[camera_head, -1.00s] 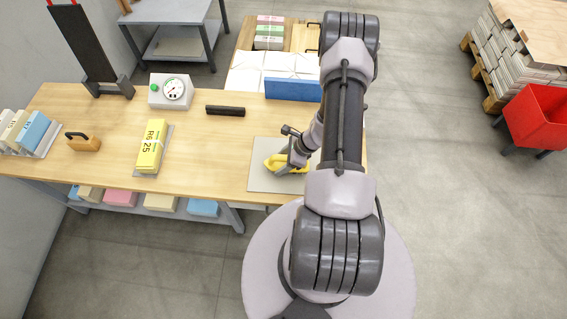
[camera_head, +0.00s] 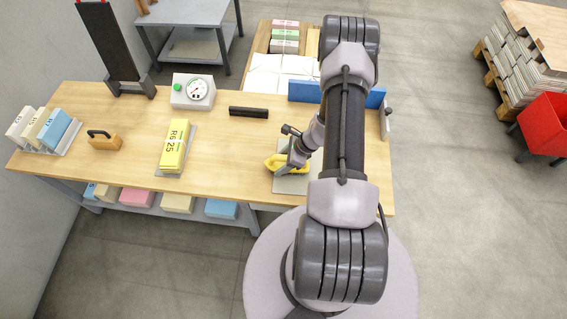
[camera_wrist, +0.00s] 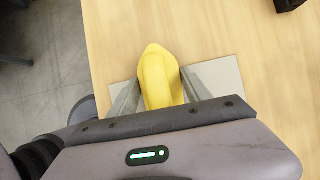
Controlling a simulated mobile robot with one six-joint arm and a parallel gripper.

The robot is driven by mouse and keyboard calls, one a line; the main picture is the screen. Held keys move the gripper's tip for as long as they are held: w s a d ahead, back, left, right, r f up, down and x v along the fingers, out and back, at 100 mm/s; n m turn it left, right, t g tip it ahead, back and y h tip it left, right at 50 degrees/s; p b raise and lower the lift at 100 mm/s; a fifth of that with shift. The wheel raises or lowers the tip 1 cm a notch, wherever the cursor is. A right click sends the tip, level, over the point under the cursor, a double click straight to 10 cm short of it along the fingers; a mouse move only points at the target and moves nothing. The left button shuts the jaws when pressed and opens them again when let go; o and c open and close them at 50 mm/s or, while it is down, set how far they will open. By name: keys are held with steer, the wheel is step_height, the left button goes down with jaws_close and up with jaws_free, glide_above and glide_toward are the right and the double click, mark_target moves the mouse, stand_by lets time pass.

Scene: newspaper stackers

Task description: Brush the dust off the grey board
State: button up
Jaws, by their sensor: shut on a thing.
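My gripper (camera_head: 284,164) is shut on a yellow rounded tool (camera_head: 271,161), which also shows in the wrist view (camera_wrist: 158,75) between the two grey fingers. The grey board (camera_head: 292,185) lies flat on the wooden table near its front edge, partly hidden by my arm. The tool is at the board's left edge in the head view. In the wrist view the board (camera_wrist: 222,75) shows on both sides of the fingers, and the tool's tip reaches past its edge. Bristles, dust and whether the tool touches the board cannot be made out.
Bare tabletop lies left of the board.

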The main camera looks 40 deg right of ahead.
mark_target(282, 157)
step_height(282, 157, up, 4)
steer(key=shift+f+p, duration=0.15)
steer(key=shift+p, duration=0.9)
steer(key=shift+r+p, duration=1.55)
steer(key=shift+r, duration=0.75)
